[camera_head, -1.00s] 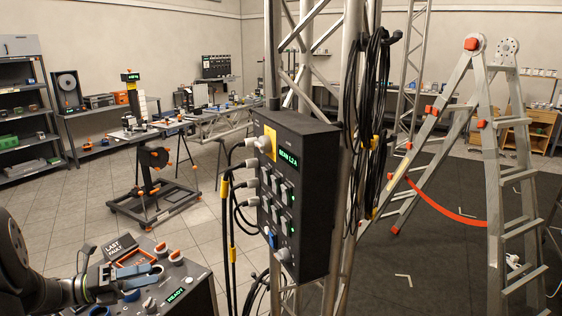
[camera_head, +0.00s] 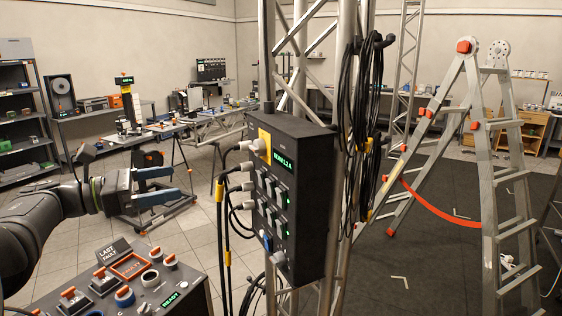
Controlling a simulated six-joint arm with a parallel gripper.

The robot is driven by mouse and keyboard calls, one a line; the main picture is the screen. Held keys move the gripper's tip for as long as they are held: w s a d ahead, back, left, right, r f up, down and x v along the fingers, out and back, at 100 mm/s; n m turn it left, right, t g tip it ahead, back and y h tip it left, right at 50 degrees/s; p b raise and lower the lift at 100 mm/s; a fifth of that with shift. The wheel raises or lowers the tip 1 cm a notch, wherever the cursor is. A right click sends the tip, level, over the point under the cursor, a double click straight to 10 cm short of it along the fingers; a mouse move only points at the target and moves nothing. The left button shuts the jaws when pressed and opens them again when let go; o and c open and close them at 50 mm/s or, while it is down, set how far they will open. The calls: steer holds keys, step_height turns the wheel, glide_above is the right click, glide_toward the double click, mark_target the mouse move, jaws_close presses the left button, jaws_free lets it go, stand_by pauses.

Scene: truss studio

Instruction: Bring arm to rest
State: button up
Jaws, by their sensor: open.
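My gripper (camera_head: 172,184) is at the left of the head view, with its blue-grey fingers apart and nothing between them. My arm (camera_head: 40,225) reaches in from the lower left and holds the gripper roughly level, pointing right. The gripper is above and behind the control console (camera_head: 185,290) in the picture, clear of its knobs. The console has a sloped top with orange and blue knobs, a red-framed panel (camera_head: 132,265), a small "LAST FAULT" sign (camera_head: 107,253) and a green-lit display.
A black power box (camera_head: 300,215) with plugged cables hangs on a metal truss (camera_head: 345,110), right of the gripper. Coiled black cables (camera_head: 365,110) hang behind it. A ladder (camera_head: 485,170) stands at the right. Tiled floor (camera_head: 85,225) lies open behind the arm.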

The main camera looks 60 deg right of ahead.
steer(key=x, duration=1)
stand_by(0.5)
steer(key=v, duration=1)
steer(key=shift+s+d+r, duration=0.1)
steer(key=x, duration=1)
steer(key=v, duration=0.6)
steer(key=shift+w+a, duration=0.25)
steer(key=shift+a, duration=0.05)
